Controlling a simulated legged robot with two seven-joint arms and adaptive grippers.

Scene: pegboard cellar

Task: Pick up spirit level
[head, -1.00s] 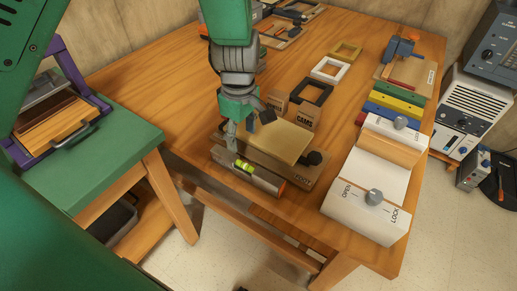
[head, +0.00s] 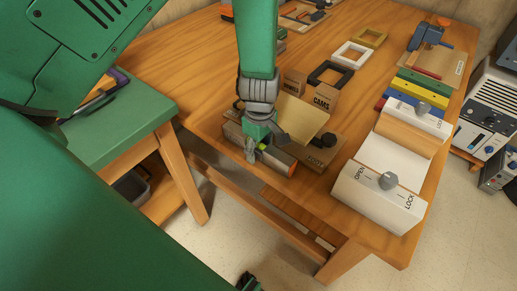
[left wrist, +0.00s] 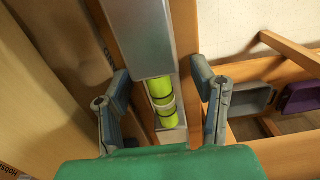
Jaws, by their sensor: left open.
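The spirit level (head: 278,158) is a grey bar with a yellow-green vial and an orange end. It lies along the front edge of the wooden table, beside a cardboard box. My left gripper (head: 255,148) points down over its middle and hides part of it. In the left wrist view the level (left wrist: 142,38) runs between the two spread fingers of my left gripper (left wrist: 163,108), with the vial in the gap. A gap shows on each side, so the fingers appear not to press on it.
Cardboard boxes (head: 322,97) and a tan pad (head: 300,122) sit close behind the level. A white device with a grey knob (head: 388,181) stands to the right. A green-topped stand (head: 120,130) is at the left, across a gap. Free tabletop (head: 200,70) lies behind.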

